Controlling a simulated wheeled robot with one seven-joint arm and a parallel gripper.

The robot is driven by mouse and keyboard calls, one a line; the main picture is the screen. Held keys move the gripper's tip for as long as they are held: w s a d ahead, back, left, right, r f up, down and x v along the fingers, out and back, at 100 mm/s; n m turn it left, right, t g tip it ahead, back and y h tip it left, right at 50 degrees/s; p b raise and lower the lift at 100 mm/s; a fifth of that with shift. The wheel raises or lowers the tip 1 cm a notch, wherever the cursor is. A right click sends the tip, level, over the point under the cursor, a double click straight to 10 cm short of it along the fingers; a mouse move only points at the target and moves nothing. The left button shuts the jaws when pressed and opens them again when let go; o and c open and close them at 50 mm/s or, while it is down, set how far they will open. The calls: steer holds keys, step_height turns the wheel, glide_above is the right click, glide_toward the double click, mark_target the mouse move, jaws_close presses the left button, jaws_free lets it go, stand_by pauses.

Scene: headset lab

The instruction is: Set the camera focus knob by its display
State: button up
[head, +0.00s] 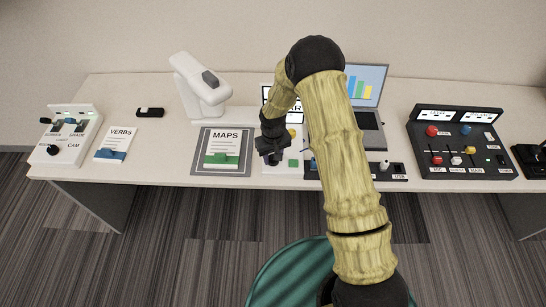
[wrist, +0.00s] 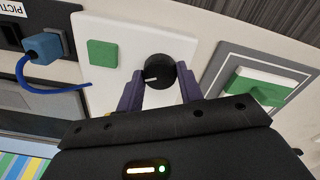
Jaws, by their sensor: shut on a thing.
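A round black knob (wrist: 157,71) with a white pointer line sits on a white panel (wrist: 112,32) in the wrist view. Its pointer points left in that view. My gripper (head: 271,157) is at the panel's front left part in the head view. Its two dark fingers (wrist: 160,83) stand on either side of the knob and are shut on it. In the head view the gripper hides the knob. A dark-framed display (head: 297,108) at the panel's back is partly covered by my arm; only the letters "AR" can be read. A green square (wrist: 102,53) is beside the knob.
A MAPS sheet on a grey mat (head: 199,165) lies left of the panel. A laptop (head: 369,135) stands behind my arm, and a dark socket strip (head: 396,167) with a blue plug (wrist: 45,46) is on the right.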

steer(key=shift+n, duration=1.1)
steer(key=o, duration=1)
steer(key=shift+w, duration=0.1)
steer(key=shift+a+r+b, duration=0.1)
steer(key=shift+r+b, duration=0.2)
steer(key=shift+r, duration=0.15)
step_height(320, 180, up, 16)
steer(key=shift+r+b, duration=0.25)
steer(key=shift+b, duration=0.65)
